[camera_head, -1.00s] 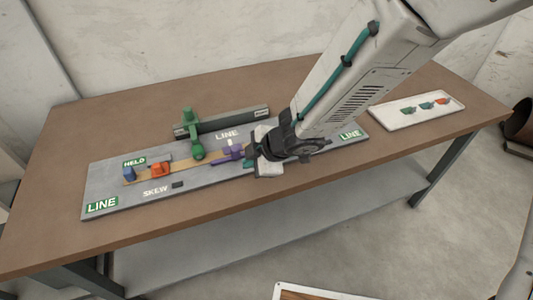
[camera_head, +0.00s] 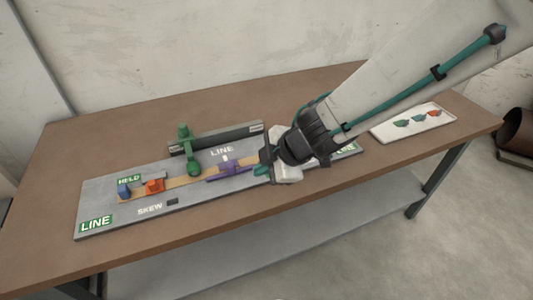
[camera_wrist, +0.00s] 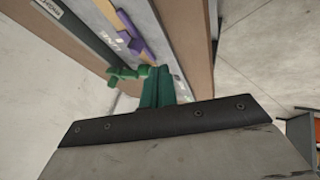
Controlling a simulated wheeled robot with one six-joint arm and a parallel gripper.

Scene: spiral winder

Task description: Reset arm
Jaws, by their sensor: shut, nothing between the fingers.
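My gripper (camera_head: 262,171) is over the right part of the grey board (camera_head: 105,205), just right of the purple piece (camera_head: 228,170). Its teal fingers are together and empty, and they also show in the wrist view (camera_wrist: 160,88). A tan strip runs along the board, with the purple piece across it. The purple piece also shows at the top of the wrist view (camera_wrist: 138,38). A green upright part (camera_head: 189,150) stands beside the strip. An orange piece (camera_head: 155,185) and a blue piece (camera_head: 124,191) sit at the strip's left end. My arm hides part of the board's right side.
A long dark grey bar (camera_head: 225,134) lies behind the strip. A white tray (camera_head: 385,136) with several small coloured pieces is at the right of the brown table (camera_head: 100,130). The table's left and front areas are clear. A wall stands behind.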

